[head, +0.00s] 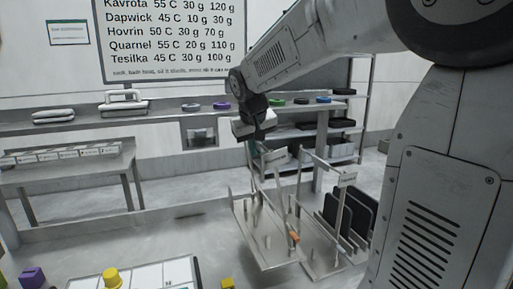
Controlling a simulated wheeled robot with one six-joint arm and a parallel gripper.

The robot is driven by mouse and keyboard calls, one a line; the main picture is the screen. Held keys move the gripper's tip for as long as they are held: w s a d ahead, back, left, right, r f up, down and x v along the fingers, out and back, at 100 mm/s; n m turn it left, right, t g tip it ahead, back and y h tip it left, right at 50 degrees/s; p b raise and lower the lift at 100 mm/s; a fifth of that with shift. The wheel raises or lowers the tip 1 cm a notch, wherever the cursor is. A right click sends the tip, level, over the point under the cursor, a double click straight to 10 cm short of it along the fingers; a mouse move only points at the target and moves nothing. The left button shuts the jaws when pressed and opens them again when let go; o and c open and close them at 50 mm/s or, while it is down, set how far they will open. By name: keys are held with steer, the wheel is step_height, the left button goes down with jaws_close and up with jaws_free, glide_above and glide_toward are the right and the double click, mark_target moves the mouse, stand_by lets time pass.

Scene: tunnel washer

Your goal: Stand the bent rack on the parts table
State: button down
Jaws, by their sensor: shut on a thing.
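My gripper (257,132) is in the middle of the head view, pointing down, its fingertips partly hidden. It is shut on the upright of a pale metal rack (262,248). The rack hangs below it, tilted, with short pegs on its base and a small orange piece near its right edge. I cannot clearly see which part is bent, or whether its base touches anything. A grey table (68,168) with a row of small labelled items stands at the left; I cannot tell whether it is the parts table.
Close right of the held rack is a second rack (318,262) beside dark upright plates (345,215). A long shelf (165,117) with coloured rings runs behind. Shelving (350,110) stands at the back right. A yellow knob (111,278) and purple block (32,277) are at front left.

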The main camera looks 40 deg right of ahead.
steer(key=shift+w+f, duration=0.2)
steer(key=shift+f, duration=2.65)
steer(key=shift+s, duration=0.25)
steer(key=shift+f, duration=0.15)
steer(key=shift+f, duration=0.5)
